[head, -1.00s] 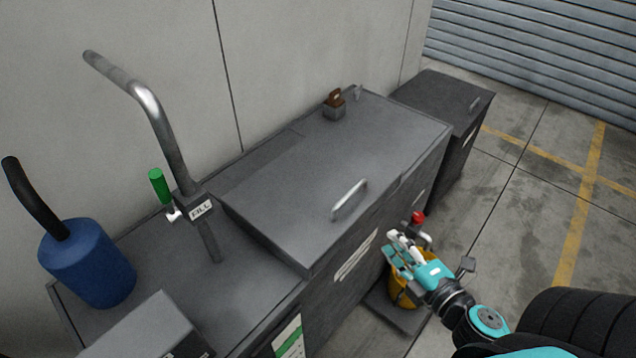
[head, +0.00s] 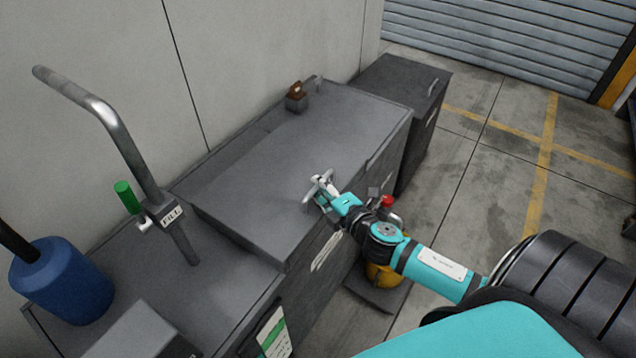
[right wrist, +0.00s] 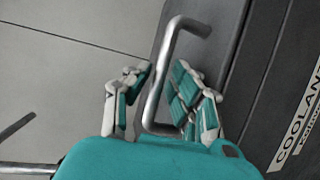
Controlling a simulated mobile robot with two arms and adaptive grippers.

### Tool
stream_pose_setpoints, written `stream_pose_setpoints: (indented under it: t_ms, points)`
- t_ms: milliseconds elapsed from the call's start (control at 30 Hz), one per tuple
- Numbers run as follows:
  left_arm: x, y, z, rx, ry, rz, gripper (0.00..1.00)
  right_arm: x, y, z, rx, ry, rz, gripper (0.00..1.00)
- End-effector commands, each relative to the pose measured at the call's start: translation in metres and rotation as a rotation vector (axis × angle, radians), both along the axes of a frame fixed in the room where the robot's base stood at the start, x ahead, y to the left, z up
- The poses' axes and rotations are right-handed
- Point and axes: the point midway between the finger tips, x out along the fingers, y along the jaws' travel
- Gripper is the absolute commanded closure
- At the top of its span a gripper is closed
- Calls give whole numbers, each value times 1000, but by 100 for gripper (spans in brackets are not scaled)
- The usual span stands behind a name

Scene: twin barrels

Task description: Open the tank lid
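The grey tank lid (head: 255,185) lies flat and closed on the coolant tank (head: 335,250). Its metal bar handle (head: 307,200) stands near the lid's front edge. My right gripper (head: 322,188) is at this handle. In the right wrist view the handle (right wrist: 156,85) runs between the spread fingers of the right gripper (right wrist: 165,95), with a gap seen on the left side. The fingers look open around the bar. In the head view the gripper partly hides the handle. My left gripper is not in view.
A pipe with a green-handled valve (head: 128,197) and a blue cylinder (head: 62,280) stand to the left. A small brown-topped block (head: 296,100) sits at the lid's back. A second dark cabinet (head: 400,95) stands beyond.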

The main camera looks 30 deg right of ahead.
Motion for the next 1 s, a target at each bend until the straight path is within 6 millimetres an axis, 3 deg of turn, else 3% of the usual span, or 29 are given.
stream_pose_setpoints:
  t_ms: [133,433,633,1000]
  points:
    - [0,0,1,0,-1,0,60,11,0,-2,0,0,1,77]
    - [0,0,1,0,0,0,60,13,0,-2,1,0,1,77]
    - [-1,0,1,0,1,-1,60,13,0,-2,1,0,1,100]
    - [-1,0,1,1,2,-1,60,13,0,-2,0,0,1,100]
